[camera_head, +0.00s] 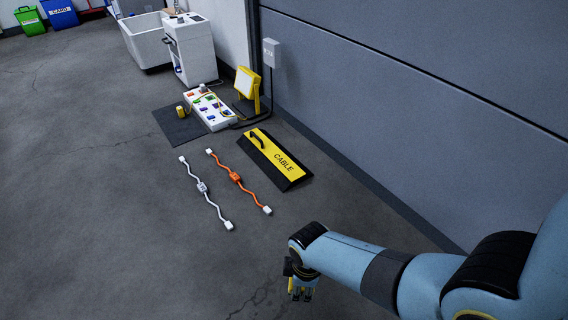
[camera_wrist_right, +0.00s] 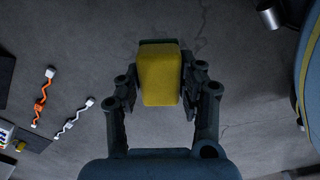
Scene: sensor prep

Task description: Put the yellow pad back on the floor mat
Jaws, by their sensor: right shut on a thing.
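A yellow pad (camera_wrist_right: 159,78) is between the fingers of my right gripper (camera_wrist_right: 160,85) in the right wrist view, with both fingers against its sides. In the head view my right gripper (camera_head: 300,290) is low at centre right, over bare floor; the pad is mostly hidden there. The dark floor mat (camera_head: 172,127) lies farther back, up and left of the gripper. It also shows at the left of the right wrist view (camera_wrist_right: 37,143). My left gripper is not in view.
A small yellow object (camera_head: 181,111) stands on the mat, beside a white board (camera_head: 222,122) with coloured parts. A white cable (camera_head: 201,187), an orange cable (camera_head: 235,177) and a yellow-black cable ramp (camera_head: 268,152) lie between. A grey wall (camera_head: 420,110) bounds the right. Floor at left is clear.

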